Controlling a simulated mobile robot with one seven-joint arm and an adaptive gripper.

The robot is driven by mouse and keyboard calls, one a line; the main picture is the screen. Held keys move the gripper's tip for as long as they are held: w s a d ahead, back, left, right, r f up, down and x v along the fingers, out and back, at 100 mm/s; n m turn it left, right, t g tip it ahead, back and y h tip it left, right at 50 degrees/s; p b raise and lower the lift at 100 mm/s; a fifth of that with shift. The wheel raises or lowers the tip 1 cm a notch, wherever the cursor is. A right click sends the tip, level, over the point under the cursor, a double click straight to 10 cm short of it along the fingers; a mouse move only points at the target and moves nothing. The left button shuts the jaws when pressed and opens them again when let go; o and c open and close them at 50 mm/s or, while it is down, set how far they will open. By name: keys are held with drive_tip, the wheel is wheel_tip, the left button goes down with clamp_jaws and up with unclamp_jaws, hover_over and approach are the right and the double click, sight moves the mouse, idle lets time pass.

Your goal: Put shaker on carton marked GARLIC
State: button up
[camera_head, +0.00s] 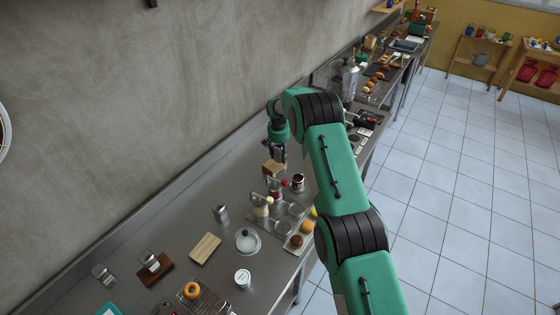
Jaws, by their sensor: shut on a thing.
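My gripper (279,154) points down over the far part of the steel counter, near the wall. It is shut on a small greyish thing, which I take to be the shaker; the fingers hide most of it. A small tan box (273,168), which looks like a carton, stands on the counter just below and slightly left of the gripper. Its marking is too small to read, so I cannot tell if it says GARLIC. I cannot tell whether the held thing touches the box or is above it.
A dark jar (298,183) and a cream-topped bottle (262,208) stand close in front. A small metal container (221,213), wooden board (205,249), white-lidded dish (248,241) and white tub (242,279) lie nearer. A tall metal vessel (349,80) stands behind. Counter left of the box is clear.

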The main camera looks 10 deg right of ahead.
sight(279, 145)
drive_tip(key=shift+f+p, duration=0.3)
drive_tip(key=shift+f, duration=1.65)
drive_tip(key=shift+f, duration=0.1)
drive_tip(key=o, duration=1.4)
drive_tip(key=shift+r, duration=0.2)
drive_tip(key=shift+s+a+r+b, duration=0.15)
drive_tip(key=shift+r+b, duration=0.2)
drive_tip(key=shift+r, duration=1.6)
drive_tip(key=shift+s+a+r+b, duration=0.15)
drive_tip(key=shift+r+b, duration=0.15)
drive_tip(key=shift+r, duration=1.7)
drive_tip(key=shift+s+a+r+b, duration=0.15)
drive_tip(key=shift+r+b, duration=0.2)
drive_tip(key=shift+r, duration=1.6)
drive_tip(key=shift+d, duration=0.1)
